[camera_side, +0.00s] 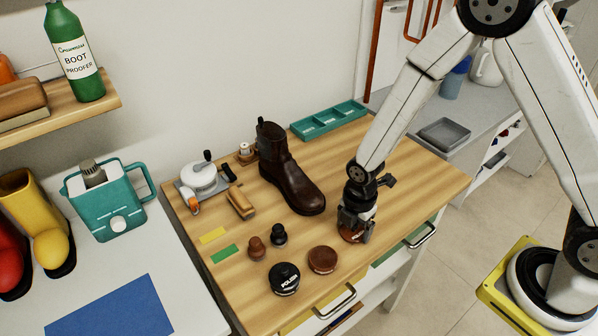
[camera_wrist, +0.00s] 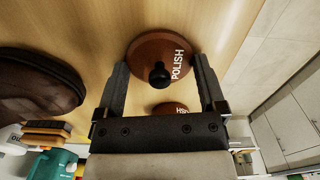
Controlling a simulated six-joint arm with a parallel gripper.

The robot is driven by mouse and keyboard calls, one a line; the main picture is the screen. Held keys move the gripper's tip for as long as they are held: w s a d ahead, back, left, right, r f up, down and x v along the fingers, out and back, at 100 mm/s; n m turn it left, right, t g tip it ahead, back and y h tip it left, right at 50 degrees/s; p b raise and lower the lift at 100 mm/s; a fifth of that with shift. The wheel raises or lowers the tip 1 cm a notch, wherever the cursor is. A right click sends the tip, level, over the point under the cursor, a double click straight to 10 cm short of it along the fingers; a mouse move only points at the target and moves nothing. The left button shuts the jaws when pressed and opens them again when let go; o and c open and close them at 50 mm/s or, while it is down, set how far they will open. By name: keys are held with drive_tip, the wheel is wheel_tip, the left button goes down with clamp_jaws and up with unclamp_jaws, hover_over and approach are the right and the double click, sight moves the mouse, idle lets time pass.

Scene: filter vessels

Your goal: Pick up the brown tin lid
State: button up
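The brown tin lid (camera_wrist: 145,50) is round, with white POLISH lettering along its right side and a dark round knob near its middle in the wrist view. In the side view the brown lid (camera_side: 352,237) shows under my gripper, with part of its lettering in sight. My gripper (camera_side: 355,222) points down at it, low over the worktop. In the wrist view the fingers of my gripper (camera_wrist: 160,65) are spread about as wide as the lid, one on each side. Whether they press on its rim is unclear.
A dark brown boot (camera_side: 288,175) stands left of my gripper. A brown round tin (camera_side: 322,260) and a black POLISH tin (camera_side: 284,279) lie at the front, near two small knobbed pieces. A teal tray (camera_side: 329,121) is at the back. The worktop right of my gripper is clear.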

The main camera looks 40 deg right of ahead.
drive_tip(key=c, duration=0.4)
drive_tip(key=shift+r, duration=0.15)
drive_tip(key=shift+r, duration=4.85)
drive_tip(key=shift+a, duration=0.1)
drive_tip(key=shift+n, duration=0.3)
drive_tip(key=a, duration=0.3)
drive_tip(key=s+a, duration=0.1)
drive_tip(key=a, duration=0.3)
drive_tip(key=s+a, duration=0.1)
drive_tip(key=a, duration=0.2)
drive_tip(key=shift+a+f, duration=0.25)
drive_tip(key=shift+f, duration=0.05)
